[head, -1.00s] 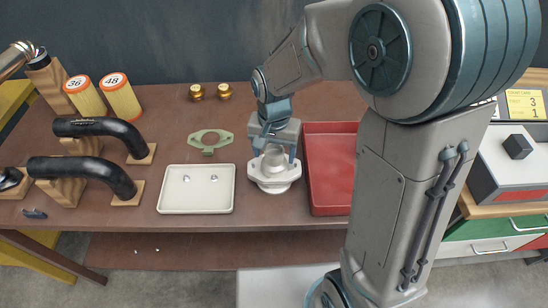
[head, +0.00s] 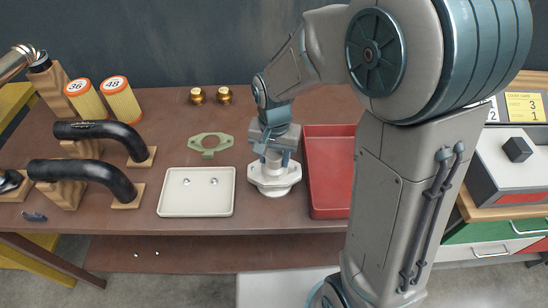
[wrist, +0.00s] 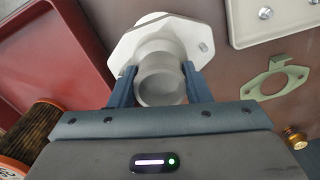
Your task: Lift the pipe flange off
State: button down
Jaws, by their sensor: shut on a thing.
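The pipe flange (head: 273,188) is a pale grey-white casting with a wide lobed plate and a round neck. It sits on the brown bench between the white tray and the red tray. In the wrist view the flange (wrist: 124,50) shows its plate and open round neck. My gripper (head: 273,158) reaches down from above. In the wrist view the two blue-grey fingers of my gripper (wrist: 161,88) are shut on the neck, one on each side. Whether the plate touches what is beneath it is hard to tell. The flange's underside is hidden.
A white tray (head: 196,209) with two small bolts lies left; a red tray (head: 328,205) stands close right. A green gasket (head: 211,144) lies behind the white tray. Two brass fittings (head: 224,95), black hoses (head: 85,172) and yellow filters (head: 121,100) stand further off.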

jog(key=r, duration=0.4)
jog(key=shift+w+d+r+b, duration=0.15)
jog(key=shift+w+d+b, duration=0.05)
jog(key=shift+b, duration=0.15)
jog(key=w+d+r+b, duration=0.1)
jog(key=w+d+r, duration=0.5)
jog(key=w+d, duration=0.1)
jog(key=shift+w+d+r, duration=0.15)
jog(key=shift+d+r, duration=0.15)
jog(key=shift+d, duration=0.45)
notch_tip(320, 180, up, 6)
jog(key=p, duration=0.5)
